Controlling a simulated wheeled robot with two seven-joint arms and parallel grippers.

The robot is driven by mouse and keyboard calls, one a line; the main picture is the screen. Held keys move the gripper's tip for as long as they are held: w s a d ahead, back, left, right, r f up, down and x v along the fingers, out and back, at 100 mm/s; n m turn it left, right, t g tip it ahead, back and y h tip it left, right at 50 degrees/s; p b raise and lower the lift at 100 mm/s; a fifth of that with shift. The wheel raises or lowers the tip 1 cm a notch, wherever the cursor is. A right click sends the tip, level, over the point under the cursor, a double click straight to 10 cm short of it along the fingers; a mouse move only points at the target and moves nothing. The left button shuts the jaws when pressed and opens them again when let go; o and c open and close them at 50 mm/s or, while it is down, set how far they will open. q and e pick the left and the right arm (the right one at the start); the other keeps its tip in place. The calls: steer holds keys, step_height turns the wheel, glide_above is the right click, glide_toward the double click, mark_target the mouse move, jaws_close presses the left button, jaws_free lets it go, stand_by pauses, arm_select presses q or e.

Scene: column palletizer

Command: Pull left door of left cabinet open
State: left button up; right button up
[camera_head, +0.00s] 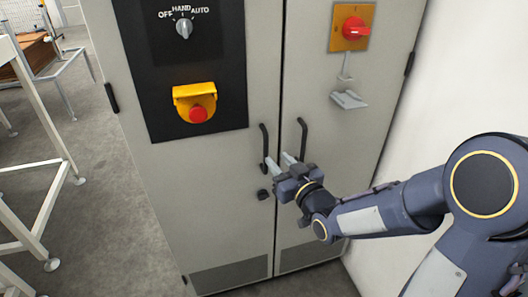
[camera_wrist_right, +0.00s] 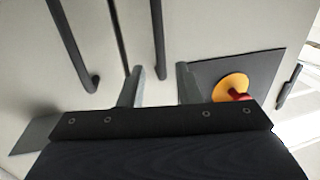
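The grey cabinet has two shut doors. Its left door (camera_head: 210,185) carries a black vertical bar handle (camera_head: 264,140) near the middle seam. The right door (camera_head: 345,150) has a similar handle (camera_head: 303,135). My right gripper (camera_head: 279,161) is open at the lower part of the left door's handle. In the wrist view, its two fingers (camera_wrist_right: 158,86) stand on either side of the lower end of that handle (camera_wrist_right: 157,35), with gaps. Contact cannot be told. The right door's handle (camera_wrist_right: 72,45) lies outside the fingers. My left gripper is not in view.
The left door has a black panel with a selector knob (camera_head: 184,28) and a yellow-red emergency stop (camera_head: 197,105). The right door has a red switch (camera_head: 353,28) and a padlock-like bracket (camera_head: 349,99). A white wall (camera_head: 460,80) is close on the right. Floor is clear in front left; metal frames (camera_head: 45,130) stand further left.

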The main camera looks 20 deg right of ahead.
mark_target(267, 148)
steer(key=p+x, duration=0.1)
steer(key=x, duration=0.6)
steer(key=shift+w+a, duration=0.1)
steer(key=shift+w, duration=0.2)
steer(key=shift+c, duration=0.4)
jaws_close()
